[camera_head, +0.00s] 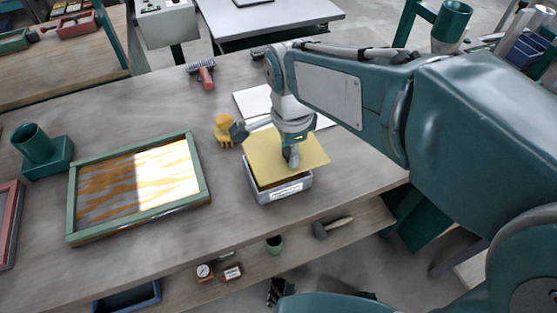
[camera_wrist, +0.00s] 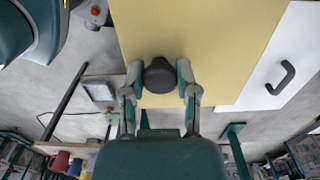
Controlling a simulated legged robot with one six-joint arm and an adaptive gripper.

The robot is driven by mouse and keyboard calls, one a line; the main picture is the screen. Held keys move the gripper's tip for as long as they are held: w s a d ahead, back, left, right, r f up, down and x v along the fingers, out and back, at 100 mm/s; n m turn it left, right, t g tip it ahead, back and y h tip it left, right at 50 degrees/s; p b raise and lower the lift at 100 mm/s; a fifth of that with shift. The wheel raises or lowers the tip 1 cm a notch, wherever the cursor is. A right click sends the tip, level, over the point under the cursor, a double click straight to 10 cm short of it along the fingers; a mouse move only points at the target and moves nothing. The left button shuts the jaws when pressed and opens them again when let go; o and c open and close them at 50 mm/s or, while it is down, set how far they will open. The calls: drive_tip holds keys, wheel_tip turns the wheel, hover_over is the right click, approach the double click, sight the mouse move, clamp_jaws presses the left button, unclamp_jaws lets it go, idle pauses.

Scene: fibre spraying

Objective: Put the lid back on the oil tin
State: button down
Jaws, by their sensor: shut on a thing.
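The lid is a flat yellow plate (camera_head: 318,155) with a dark round knob (camera_wrist: 159,76). My gripper (camera_head: 292,158) is shut on the knob from above; in the wrist view its two fingers (camera_wrist: 159,72) press on either side of it. The oil tin (camera_head: 290,192) is a grey box with a white label, standing on the bench below the lid. The lid covers most of the tin's opening and overhangs it at the back and right. A dark strip shows between lid and front rim; I cannot tell whether they touch. The tin's inside is mostly hidden.
A green-framed tray (camera_head: 75,200) with an amber-striped panel lies to the left. A yellow object (camera_head: 224,128) stands close behind the tin, and a white board (camera_head: 252,99) lies behind the lid. A red-handled brush (camera_head: 206,78) lies farther back. The bench's front edge is close to the tin.

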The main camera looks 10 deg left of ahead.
sight(283, 155)
drive_tip(key=f, duration=0.1)
drive_tip(key=w+a+f, duration=0.1)
drive_tip(key=w+f, duration=0.1)
drive_tip(key=shift+a+f, duration=0.25)
drive_tip(key=shift+f, duration=0.1)
drive_tip(key=shift+w+d+f, duration=0.3)
drive_tip(key=shift+d+f, duration=0.05)
drive_tip(key=f, duration=0.1)
drive_tip(key=a+f, duration=0.1)
drive_tip(key=f, duration=0.1)
drive_tip(key=shift+f, duration=0.15)
drive_tip(key=shift+a, duration=0.4)
drive_tip(key=shift+d+f, duration=0.3)
drive_tip(key=shift+d, duration=0.35)
drive_tip(key=shift+a+f, duration=0.25)
drive_tip(key=shift+f, duration=0.05)
drive_tip(key=shift+c, duration=1.8)
unclamp_jaws()
drive_tip(key=shift+a, duration=0.2)
drive_tip(key=shift+d, duration=0.15)
drive_tip(key=shift+d+r, duration=0.1)
drive_tip(key=shift+d, duration=0.05)
